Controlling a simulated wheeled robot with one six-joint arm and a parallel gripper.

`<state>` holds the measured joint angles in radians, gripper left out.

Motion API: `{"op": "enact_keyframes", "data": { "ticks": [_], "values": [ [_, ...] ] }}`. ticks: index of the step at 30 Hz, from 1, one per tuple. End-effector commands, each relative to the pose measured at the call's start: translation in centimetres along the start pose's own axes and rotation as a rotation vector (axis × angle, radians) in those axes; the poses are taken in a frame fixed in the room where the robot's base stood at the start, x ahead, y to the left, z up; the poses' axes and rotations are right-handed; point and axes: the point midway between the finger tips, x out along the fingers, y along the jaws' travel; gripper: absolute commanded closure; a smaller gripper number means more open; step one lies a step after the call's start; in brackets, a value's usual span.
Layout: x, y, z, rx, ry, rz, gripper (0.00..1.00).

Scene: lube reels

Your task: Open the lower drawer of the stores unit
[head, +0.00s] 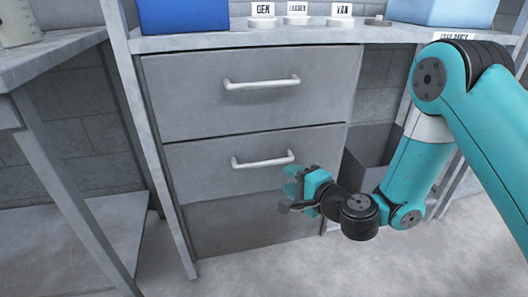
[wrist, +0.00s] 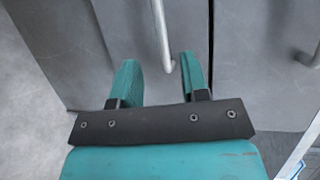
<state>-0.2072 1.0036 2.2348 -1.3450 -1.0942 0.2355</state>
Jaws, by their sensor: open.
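The grey stores unit (head: 157,152) has an upper drawer (head: 190,95) and a lower drawer (head: 205,180), both looking closed. The lower drawer's pale bar handle (head: 262,162) runs across its upper part. My gripper (head: 291,181) is at the right end of this handle, in front of the drawer. In the wrist view my gripper (wrist: 159,66) is open, and the end of the lower handle (wrist: 163,35) shows between the fingers, closer to the right finger. Neither finger clearly touches it. The upper drawer's handle (head: 261,83) is above.
A blue bin (head: 183,15), labelled blocks (head: 297,12) and a light blue box (head: 440,12) stand on the unit's top. A grey bench (head: 50,150) stands at left. A dark grey bin (head: 367,160) is behind my arm. The floor in front is clear.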

Motion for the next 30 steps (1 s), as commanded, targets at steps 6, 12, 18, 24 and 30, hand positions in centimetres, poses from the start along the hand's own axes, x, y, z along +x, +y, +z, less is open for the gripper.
{"op": "enact_keyframes", "data": {
  "ticks": [6, 12, 18, 24, 30],
  "values": [
    [3.7, -0.5, 0.2, -0.007, -0.004, -0.003, 0.59],
    [7.0, -0.2, 0.2, -0.006, -0.005, -0.003, 0.59],
    [10.0, 0.0, 0.1, -0.005, -0.003, -0.003, 0.59],
    [11.6, 0.1, 0.0, -0.002, -0.001, -0.001, 0.59],
    [11.9, 0.1, 0.0, -0.001, 0.0, 0.0, 0.59]
  ]
}}
